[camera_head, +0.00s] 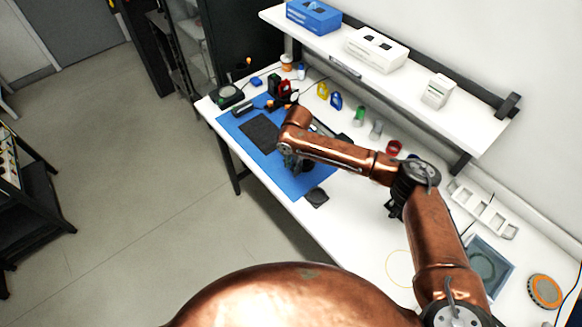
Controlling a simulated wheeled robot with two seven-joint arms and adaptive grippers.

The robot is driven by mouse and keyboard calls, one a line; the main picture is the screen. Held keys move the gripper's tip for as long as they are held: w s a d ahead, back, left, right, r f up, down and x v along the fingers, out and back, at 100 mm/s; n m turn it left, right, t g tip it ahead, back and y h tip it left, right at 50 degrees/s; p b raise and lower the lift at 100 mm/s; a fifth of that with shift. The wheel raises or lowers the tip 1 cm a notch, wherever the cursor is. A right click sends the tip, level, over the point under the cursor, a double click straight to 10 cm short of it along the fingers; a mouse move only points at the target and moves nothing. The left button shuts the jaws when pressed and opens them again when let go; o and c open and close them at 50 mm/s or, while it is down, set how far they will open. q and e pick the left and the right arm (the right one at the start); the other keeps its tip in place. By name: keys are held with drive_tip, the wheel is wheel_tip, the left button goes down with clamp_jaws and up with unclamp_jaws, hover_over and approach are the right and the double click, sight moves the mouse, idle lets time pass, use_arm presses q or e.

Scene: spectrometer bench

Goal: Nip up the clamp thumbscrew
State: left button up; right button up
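My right arm reaches in from the lower right over the white bench (365,225). My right gripper (298,164) points down over the blue mat (300,187), near the mat's right part. It is small, dark and partly covered by my own arm, so I cannot tell whether its fingers are open or shut, or whether they touch anything. The clamp thumbscrew cannot be made out; it may be hidden by the arm or too small to see. Small dark devices with orange parts (269,104) stand at the mat's back edge. My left gripper is not in view.
A dark pad (260,132) lies on the mat. Coloured small items, including a yellow one (322,90) and a red one (393,147), line the bench's back. A shelf (330,55) overhangs them with a blue box (313,16) and white boxes. The bench's front middle is mostly clear.

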sight(291, 168)
drive_tip(key=shift+w+a+f, duration=0.1)
drive_tip(key=shift+w+f, duration=0.95)
drive_tip(key=shift+f, duration=0.15)
drive_tip(key=shift+s+r, duration=0.25)
drive_tip(key=shift+s, duration=0.05)
drive_tip(key=shift+s+r, duration=0.15)
drive_tip(key=shift+s, duration=0.1)
drive_tip(key=shift+c, duration=0.3)
drive_tip(key=shift+w+f, duration=0.25)
drive_tip(key=shift+w, duration=0.1)
drive_tip(key=c, duration=0.5)
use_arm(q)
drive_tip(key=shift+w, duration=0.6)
use_arm(e)
drive_tip(key=shift+s+r, duration=0.1)
drive_tip(key=shift+s, duration=0.05)
clamp_jaws()
